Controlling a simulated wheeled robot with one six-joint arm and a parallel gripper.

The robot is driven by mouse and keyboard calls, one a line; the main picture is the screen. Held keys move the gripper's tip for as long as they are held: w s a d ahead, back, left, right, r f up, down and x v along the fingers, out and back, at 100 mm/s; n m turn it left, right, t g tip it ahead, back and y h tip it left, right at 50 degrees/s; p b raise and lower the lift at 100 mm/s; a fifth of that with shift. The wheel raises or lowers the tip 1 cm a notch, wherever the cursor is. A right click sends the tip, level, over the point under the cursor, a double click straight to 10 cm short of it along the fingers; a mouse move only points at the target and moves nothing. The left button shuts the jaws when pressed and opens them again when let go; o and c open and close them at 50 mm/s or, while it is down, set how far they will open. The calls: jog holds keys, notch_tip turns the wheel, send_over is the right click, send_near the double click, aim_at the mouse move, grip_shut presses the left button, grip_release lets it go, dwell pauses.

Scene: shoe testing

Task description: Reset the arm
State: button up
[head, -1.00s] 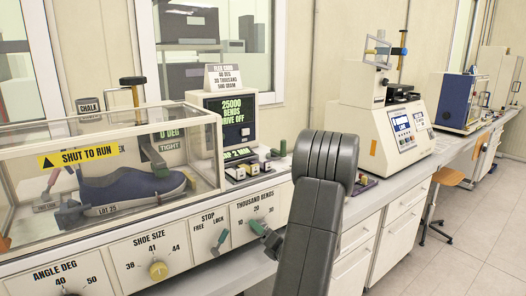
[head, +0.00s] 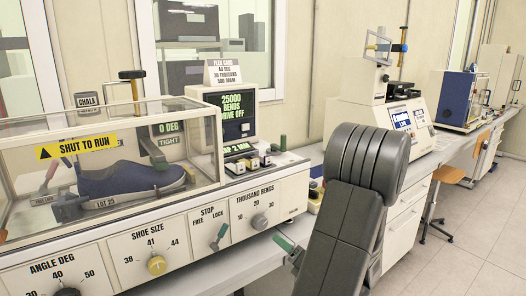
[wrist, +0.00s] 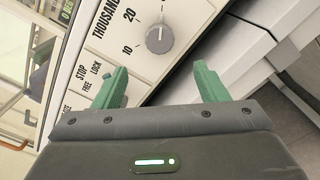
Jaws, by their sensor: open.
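My gripper (head: 286,250) is in front of the flex tester's lower right front, largely hidden behind my own arm in the head view. In the wrist view my gripper (wrist: 161,86) has its two green fingers spread wide with nothing between them. The grey thousand-bends knob (wrist: 159,39) is beyond the fingertips, apart from them; it also shows in the head view (head: 260,222). The flex tester (head: 110,247) holds a dark blue shoe (head: 130,180) under its clear cover. Its screen (head: 238,115) reads 25000 bends, drive off.
A white machine (head: 365,98), a blue machine (head: 458,100) and an orange stool (head: 448,173) are farther right. Open floor (head: 470,235) lies at the right.

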jog(key=p+x, duration=0.2)
jog(key=x, duration=1)
jog(key=shift+r, duration=0.1)
jog(key=shift+w+f+n+b, duration=0.1)
jog(key=shift+f+n+b, duration=0.3)
jog(key=shift+n+b, duration=0.1)
jog(key=shift+r+n+b, duration=0.1)
jog(key=shift+n+b, duration=0.7)
jog(key=shift+n, duration=0.1)
jog(key=n+b, duration=0.3)
jog(key=n, duration=0.1)
jog(key=n+b, duration=0.2)
jog(key=n, duration=0.3)
jog(key=shift+b, duration=0.35)
send_near(263, 226)
jog(key=x, duration=0.2)
jog(key=shift+w+a+r+b, duration=0.2)
jog(key=shift+w+a+b, duration=0.1)
jog(key=shift+n, duration=0.3)
